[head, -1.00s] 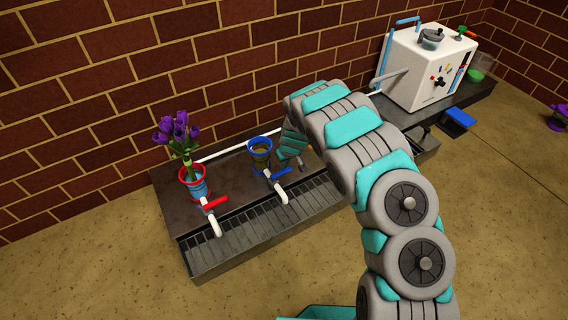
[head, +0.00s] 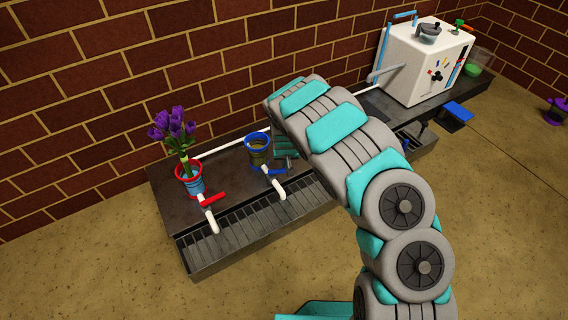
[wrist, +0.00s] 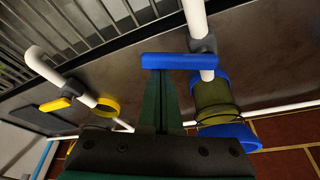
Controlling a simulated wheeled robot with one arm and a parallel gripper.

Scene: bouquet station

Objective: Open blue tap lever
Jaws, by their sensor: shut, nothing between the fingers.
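The blue tap lever (head: 268,171) lies crosswise on the blue tap's white pipe (head: 278,188) in the head view. In the wrist view the lever (wrist: 180,61) is a blue bar reaching left from the white pipe (wrist: 200,30). My gripper (wrist: 161,75) is shut and empty. Its dark green fingertips are at the free half of the lever, touching or very close; I cannot tell which. In the head view my gripper (head: 285,160) is partly hidden behind my arm, right of the blue-rimmed vase (head: 258,146).
A red-rimmed vase (head: 189,180) with purple flowers (head: 172,128) stands at left beside a red lever (head: 212,199). The wrist view shows a yellow lever (wrist: 55,104) and yellow ring (wrist: 108,106) at left. A drain grate (head: 240,218) runs along the front. A white machine (head: 420,65) stands far right.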

